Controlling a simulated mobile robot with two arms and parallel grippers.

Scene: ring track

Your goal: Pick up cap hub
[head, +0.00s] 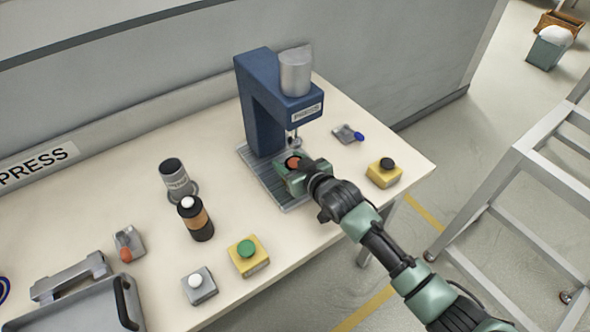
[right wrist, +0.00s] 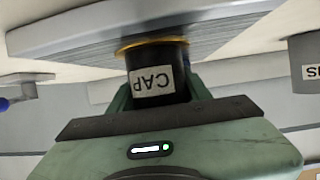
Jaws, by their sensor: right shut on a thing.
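The cap hub (right wrist: 158,65) is a dark cylinder with a white CAP label and a gold-coloured rim, seen upside down in the right wrist view. My right gripper (right wrist: 159,92) is shut on it, with a green finger on each side. In the head view my right gripper (head: 292,172) is over the grooved base plate (head: 288,205) of the blue press (head: 262,105). An orange-red round top (head: 294,161) shows between its fingers. The rim looks close to the plate; I cannot tell whether it touches. My left gripper is out of view.
A yellow box with a black button (head: 384,173) stands right of my gripper. A yellow box with a green button (head: 248,256), a grey box with a white button (head: 199,286), and two dark cylinders (head: 196,218) (head: 176,180) stand left. The table front is clear between.

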